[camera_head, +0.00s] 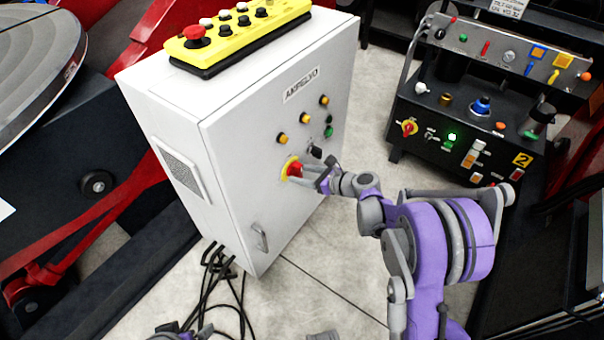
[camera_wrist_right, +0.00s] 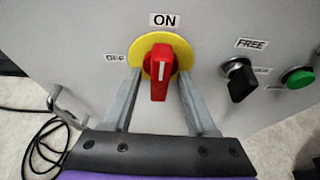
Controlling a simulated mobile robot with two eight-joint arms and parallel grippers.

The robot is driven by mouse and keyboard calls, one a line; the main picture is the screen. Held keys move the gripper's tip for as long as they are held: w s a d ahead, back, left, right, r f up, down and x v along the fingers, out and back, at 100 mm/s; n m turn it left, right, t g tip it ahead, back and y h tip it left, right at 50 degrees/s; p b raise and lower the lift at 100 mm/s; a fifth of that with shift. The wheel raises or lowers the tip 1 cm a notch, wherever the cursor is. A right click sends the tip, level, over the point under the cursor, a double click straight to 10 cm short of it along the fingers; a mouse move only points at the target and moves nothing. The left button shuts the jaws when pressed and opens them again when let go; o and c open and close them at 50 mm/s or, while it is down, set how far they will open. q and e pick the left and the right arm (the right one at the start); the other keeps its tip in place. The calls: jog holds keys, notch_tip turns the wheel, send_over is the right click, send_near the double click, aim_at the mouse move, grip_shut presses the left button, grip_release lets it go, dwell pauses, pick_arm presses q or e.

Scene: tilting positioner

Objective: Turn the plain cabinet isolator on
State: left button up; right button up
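The plain white cabinet (camera_head: 235,160) stands in the middle of the head view. Its isolator, a red handle (camera_head: 294,170) on a yellow disc, is on the front face. In the right wrist view the red handle (camera_wrist_right: 160,72) is upright, its white mark towards the ON label (camera_wrist_right: 164,20); the OFF label (camera_wrist_right: 115,57) is at the left. My right gripper (camera_head: 304,175) is at the isolator. In the wrist view its fingers (camera_wrist_right: 160,85) stand on both sides of the handle, with visible gaps. My left gripper's fingers are not visible.
A black selector (camera_wrist_right: 240,80) labelled FREE and a green button (camera_wrist_right: 298,78) lie right of the isolator. A yellow pendant (camera_head: 238,37) with a red button lies on the cabinet top. A black control console (camera_head: 480,110) stands at right. Cables (camera_head: 212,290) lie on the floor.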

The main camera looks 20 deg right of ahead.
jog(key=p+v, duration=0.2)
jog(key=v, duration=0.8)
jog(key=shift+s+d+r, duration=0.25)
jog(key=shift+a, duration=0.1)
